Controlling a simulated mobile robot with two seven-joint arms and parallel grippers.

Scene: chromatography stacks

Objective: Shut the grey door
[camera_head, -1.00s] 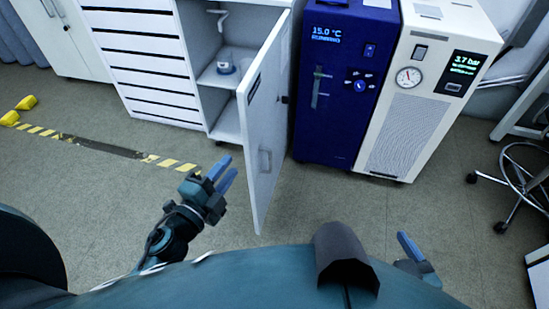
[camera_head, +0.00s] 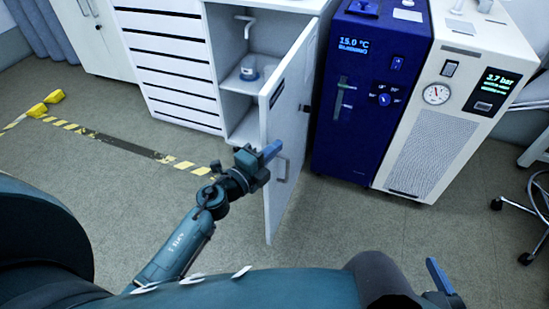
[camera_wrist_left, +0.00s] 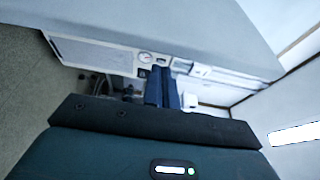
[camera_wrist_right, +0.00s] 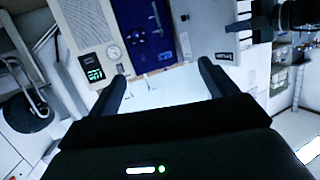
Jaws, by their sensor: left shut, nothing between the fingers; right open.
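The grey door (camera_head: 288,125) of the cabinet stands open, swung out toward me, with a handle (camera_head: 283,168) on its right-hand face. My left gripper (camera_head: 270,151) is shut and empty, at the door's left side near its free edge at about handle height. I cannot tell whether it touches the door. In the left wrist view its fingers (camera_wrist_left: 164,88) are together below a large pale surface. My right gripper (camera_head: 438,275) is open and empty, low at the right, away from the door. Its spread fingers show in the right wrist view (camera_wrist_right: 162,86), as does the door (camera_wrist_right: 212,35).
The open cabinet (camera_head: 232,60) has shelves with a small white and blue item (camera_head: 249,69). A blue chiller (camera_head: 365,100) and a white unit with a gauge (camera_head: 438,130) stand to the right. Striped floor tape (camera_head: 125,145) crosses the left; a wheeled stool (camera_head: 525,210) is far right.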

